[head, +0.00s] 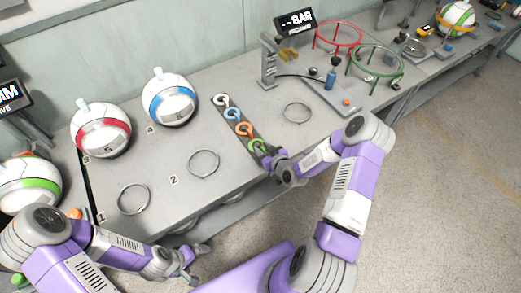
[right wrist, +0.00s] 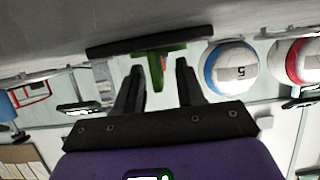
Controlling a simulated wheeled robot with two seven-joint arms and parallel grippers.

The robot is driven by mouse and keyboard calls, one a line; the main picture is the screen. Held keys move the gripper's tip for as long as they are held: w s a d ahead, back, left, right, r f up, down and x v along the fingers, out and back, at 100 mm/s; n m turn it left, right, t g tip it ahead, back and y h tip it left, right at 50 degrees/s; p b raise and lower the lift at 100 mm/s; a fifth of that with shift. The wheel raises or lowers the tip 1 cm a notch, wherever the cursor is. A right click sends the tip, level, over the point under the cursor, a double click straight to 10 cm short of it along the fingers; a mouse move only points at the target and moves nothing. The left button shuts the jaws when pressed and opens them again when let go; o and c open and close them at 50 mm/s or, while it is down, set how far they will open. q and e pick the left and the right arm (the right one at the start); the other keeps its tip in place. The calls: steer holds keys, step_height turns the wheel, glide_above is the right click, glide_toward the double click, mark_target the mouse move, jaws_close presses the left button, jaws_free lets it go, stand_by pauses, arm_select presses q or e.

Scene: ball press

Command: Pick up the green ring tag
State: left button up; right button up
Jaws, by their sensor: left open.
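The green ring tag (head: 257,146) lies at the near end of a dark strip rack (head: 222,108) on the grey table. Beyond it on the rack are an orange, a blue and a white ring tag. My right gripper (head: 271,157) is right beside the green tag. In the right wrist view its two fingers (right wrist: 158,88) are apart, with the green tag (right wrist: 157,72) showing between and just past their tips; I cannot tell whether they touch it. My left gripper (head: 190,268) is open and empty off the table's front edge.
White balls with red (head: 101,130), blue (head: 170,101) and green (head: 28,186) bands stand on the left. Metal rings (head: 204,164) lie on the table. A grey stand (head: 268,65), a red hoop (head: 337,38) and a green hoop (head: 376,61) stand to the right.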

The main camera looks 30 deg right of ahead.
steer(key=shift+w, duration=0.15)
jaws_close()
